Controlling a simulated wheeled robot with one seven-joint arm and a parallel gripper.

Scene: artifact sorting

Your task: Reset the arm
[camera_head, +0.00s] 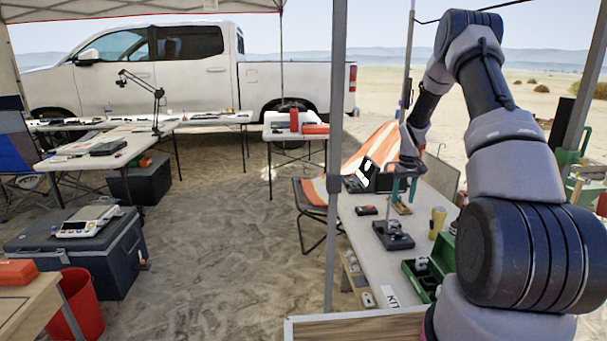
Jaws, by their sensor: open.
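My arm (515,170) rises from the lower right, bends at the top and comes down over the right-hand table (365,240). My gripper (403,196) points down at its end, fingers apart and nothing visibly held between them. A small brown item (402,208) is just below the fingertips; I cannot tell whether they touch it. A dark device with a grey top (393,236) sits on the table in front of the gripper.
A yellow cup (437,221) and an open green box (422,280) are on the right-hand table near my arm. A tent pole (337,150) stands at its left edge. Sandy ground (225,240) is free in the middle. A dark cooler (75,250) is at left.

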